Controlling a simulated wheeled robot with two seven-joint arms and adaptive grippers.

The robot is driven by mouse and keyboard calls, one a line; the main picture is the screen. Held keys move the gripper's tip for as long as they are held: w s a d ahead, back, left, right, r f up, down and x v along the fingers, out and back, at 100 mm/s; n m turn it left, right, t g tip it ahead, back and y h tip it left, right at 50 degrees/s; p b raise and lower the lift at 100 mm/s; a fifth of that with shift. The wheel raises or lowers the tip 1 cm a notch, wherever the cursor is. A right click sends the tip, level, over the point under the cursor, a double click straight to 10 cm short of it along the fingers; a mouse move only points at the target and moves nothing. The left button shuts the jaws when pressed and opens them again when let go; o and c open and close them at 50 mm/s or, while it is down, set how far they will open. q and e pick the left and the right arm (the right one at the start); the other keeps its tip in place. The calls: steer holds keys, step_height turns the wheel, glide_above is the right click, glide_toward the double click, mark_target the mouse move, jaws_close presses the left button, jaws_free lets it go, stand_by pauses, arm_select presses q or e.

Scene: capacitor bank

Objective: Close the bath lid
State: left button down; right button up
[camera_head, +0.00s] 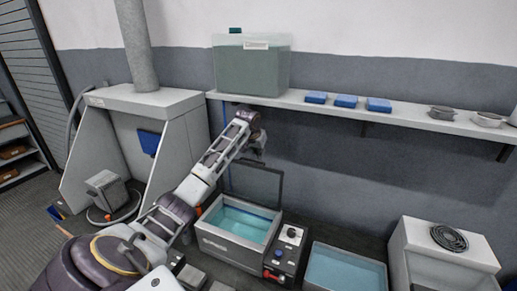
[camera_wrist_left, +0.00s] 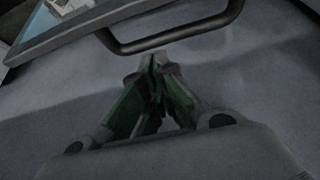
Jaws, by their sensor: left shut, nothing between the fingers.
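The bath (camera_head: 212,238) is a grey box with pale blue liquid in it, low in front of the wall. Its lid (camera_head: 256,184), a framed see-through panel, stands raised at the bath's back edge. My left gripper (camera_head: 257,153) is above and behind the raised lid, near its top edge. In the left wrist view the left gripper (camera_wrist_left: 157,62) is shut and empty. A dark curved handle (camera_wrist_left: 180,40) on the lid's edge (camera_wrist_left: 85,30) lies just beyond the fingertips. I cannot tell whether they touch. My right gripper is not in view.
A control box (camera_head: 287,252) with knobs stands at the bath's right, then a second open tub (camera_head: 345,268). A wall shelf (camera_head: 410,117) above holds a green tank (camera_head: 252,68) and blue blocks (camera_head: 346,101). A grey hood (camera_head: 140,99) stands at the left.

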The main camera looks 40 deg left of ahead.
arm_select(q)
steer(key=shift+w+f, duration=0.15)
steer(key=shift+f, duration=0.25)
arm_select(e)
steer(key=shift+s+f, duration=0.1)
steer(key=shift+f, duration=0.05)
arm_select(q)
steer(key=shift+s+d+r+t+b, duration=0.15)
steer(key=shift+s+t+b, duration=0.4)
steer(key=shift+s+t, duration=0.05)
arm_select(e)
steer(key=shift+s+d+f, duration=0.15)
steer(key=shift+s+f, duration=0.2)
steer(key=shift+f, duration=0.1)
arm_select(q)
steer(key=shift+s+y, duration=0.2)
steer(key=shift+y, duration=0.1)
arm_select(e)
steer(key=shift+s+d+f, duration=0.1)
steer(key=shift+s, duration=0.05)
